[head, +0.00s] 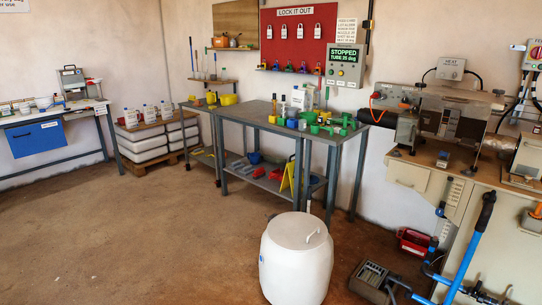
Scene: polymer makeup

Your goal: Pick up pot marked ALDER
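No label reading ALDER can be made out; lettering on the small containers is too small to read. Small white pots also seem to stand on the far left bench (20,119). I cannot tell which, if any, is the ALDER pot. Neither of my grippers is in view.
A white lidded drum (296,262) stands on the floor before the table. A blue handle (470,247), a grey floor device (371,280) and a red case (413,241) crowd the right. Floor at left is clear.

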